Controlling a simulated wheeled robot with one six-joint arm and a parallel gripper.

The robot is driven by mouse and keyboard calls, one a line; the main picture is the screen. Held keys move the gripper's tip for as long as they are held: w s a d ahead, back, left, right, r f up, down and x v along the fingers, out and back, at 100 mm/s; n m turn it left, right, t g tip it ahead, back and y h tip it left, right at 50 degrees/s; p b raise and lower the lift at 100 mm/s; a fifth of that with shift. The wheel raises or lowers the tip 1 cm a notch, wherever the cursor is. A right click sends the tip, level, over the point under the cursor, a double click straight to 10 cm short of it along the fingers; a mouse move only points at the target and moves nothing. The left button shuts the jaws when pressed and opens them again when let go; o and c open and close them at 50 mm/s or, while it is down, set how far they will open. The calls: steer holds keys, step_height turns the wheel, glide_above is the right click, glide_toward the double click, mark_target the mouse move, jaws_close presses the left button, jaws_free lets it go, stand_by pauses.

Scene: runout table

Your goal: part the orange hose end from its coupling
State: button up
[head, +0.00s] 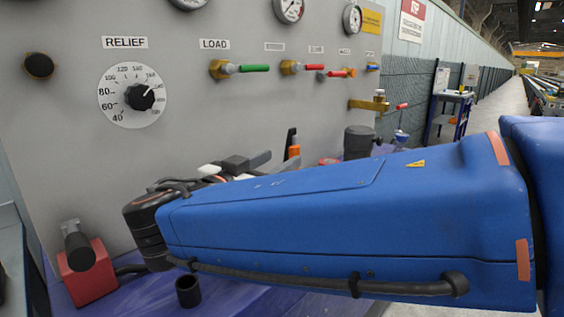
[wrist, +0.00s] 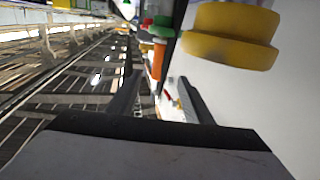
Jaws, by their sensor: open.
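My gripper (head: 262,160) is in front of the panel, partly hidden behind my blue arm in the head view. In the wrist view its two fingers (wrist: 157,95) stand apart with nothing clearly held between them. A small orange piece (head: 347,72) sits beside a red lever on the panel. An orange part (wrist: 157,60) shows beyond the fingers in the wrist view, near green and red parts. I cannot tell whether either is the hose end, and its coupling cannot be made out.
The grey panel (head: 190,120) carries a relief dial (head: 139,96), gauges and a green lever (head: 254,68). A brass fitting (head: 369,104) juts out. A yellow round body (wrist: 232,35) is close in the wrist view. A red block (head: 88,272) and dark cup (head: 188,291) stand low left.

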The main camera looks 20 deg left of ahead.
mark_target(293, 135)
steer(key=shift+w+d, duration=0.2)
steer(key=shift+w, duration=0.95)
steer(key=shift+w+d, duration=0.2)
steer(key=shift+w, duration=0.9)
steer(key=shift+w+d, duration=0.2)
steer(key=shift+w, duration=0.95)
jaws_close()
steer(key=shift+r, duration=0.1)
steer(key=shift+r, duration=3)
